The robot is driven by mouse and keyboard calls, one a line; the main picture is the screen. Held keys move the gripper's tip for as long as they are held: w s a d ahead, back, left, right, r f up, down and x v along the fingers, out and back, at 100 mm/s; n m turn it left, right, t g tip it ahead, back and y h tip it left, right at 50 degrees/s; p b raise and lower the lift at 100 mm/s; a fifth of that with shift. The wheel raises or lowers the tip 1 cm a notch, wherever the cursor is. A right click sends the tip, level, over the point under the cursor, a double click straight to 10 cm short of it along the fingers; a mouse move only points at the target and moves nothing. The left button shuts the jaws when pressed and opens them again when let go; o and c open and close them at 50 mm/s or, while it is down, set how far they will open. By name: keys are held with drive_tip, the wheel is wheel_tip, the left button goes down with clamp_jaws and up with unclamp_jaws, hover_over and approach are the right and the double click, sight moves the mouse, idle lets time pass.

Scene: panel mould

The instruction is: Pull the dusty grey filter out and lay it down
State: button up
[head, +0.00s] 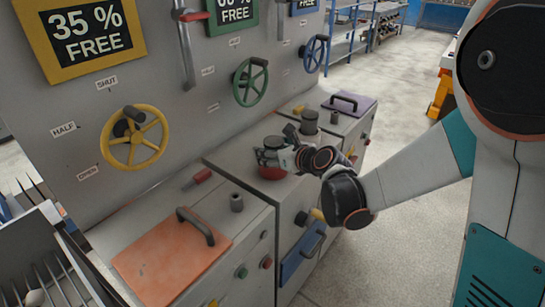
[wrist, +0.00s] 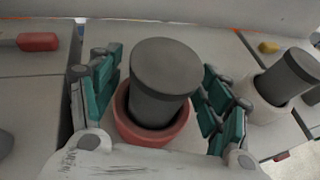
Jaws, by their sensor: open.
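A grey filter (wrist: 160,85), a cylinder with a wider flat cap, stands upright in a red ring socket (wrist: 122,122) in the wrist view. My gripper (wrist: 160,100) is open, with one teal-padded finger on each side of the filter and visible gaps between. In the head view my gripper (head: 272,158) is low over the middle cabinet top, above the red ring (head: 272,173), and hides much of the filter. A second grey cylinder (wrist: 285,78) stands in a pale socket to the right; it also shows in the head view (head: 310,120).
An orange lid with a handle (head: 160,262) lies on the near cabinet and a purple lid (head: 350,102) on the far one. A yellow handwheel (head: 135,138) and a green handwheel (head: 250,82) stick out from the panel. A rack (head: 40,255) stands at the left.

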drive_tip(key=c, duration=1.4)
drive_tip(key=shift+r, duration=0.15)
drive_tip(key=shift+r+p, duration=2.65)
drive_tip(key=shift+r, duration=0.95)
drive_tip(key=shift+r+p, duration=1.35)
drive_tip(key=shift+r, duration=0.65)
